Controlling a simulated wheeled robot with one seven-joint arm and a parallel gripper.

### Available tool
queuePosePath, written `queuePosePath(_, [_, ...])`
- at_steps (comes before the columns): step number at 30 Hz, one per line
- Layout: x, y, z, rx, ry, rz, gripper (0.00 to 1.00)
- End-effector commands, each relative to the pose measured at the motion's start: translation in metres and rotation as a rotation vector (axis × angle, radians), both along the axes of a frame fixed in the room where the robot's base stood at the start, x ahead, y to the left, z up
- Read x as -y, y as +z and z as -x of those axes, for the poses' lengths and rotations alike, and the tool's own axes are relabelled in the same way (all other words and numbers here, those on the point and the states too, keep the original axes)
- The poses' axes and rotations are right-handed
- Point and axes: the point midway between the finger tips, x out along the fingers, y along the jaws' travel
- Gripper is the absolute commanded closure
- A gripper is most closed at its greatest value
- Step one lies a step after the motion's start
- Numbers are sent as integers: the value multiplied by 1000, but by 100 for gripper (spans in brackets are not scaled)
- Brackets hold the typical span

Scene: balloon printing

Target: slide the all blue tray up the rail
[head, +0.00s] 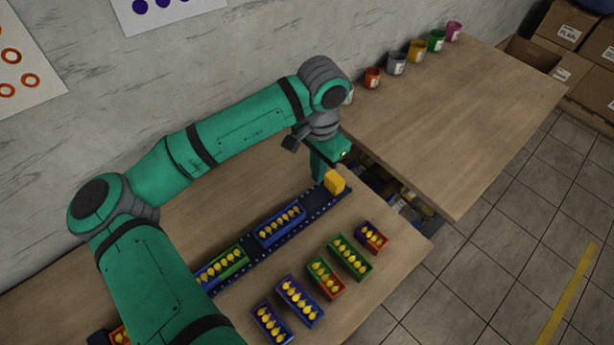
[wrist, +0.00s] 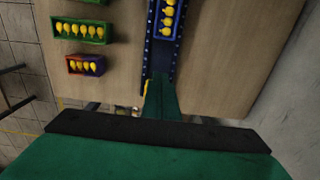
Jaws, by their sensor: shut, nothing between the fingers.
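A tray that looks all blue (head: 286,235) sits on the dark rail (head: 247,253), holding several yellow balloon-shaped pieces. It also shows at the top of the wrist view (wrist: 178,24). Another blue-looking tray (head: 281,335) lies off the rail on the table. My gripper (head: 319,178) is shut and empty, low over the rail's upper end, beyond the blue tray and apart from it. Its fingers (wrist: 161,86) point toward that tray in the wrist view. A yellow block (head: 335,182) stands at the rail end, close beside the fingers.
A green-and-blue tray (head: 241,265) sits lower on the rail, partly behind my arm. Several other filled trays, such as a green one (head: 349,271), line the table right of the rail. A second table (head: 450,125) with several cups stands beyond a gap.

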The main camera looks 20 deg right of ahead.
Motion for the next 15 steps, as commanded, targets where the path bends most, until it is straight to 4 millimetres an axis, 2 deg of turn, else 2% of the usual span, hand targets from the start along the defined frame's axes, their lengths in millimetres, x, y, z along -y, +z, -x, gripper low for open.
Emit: queuePosePath(15, [-1, -90, 0, -1, 2, -1, 100])
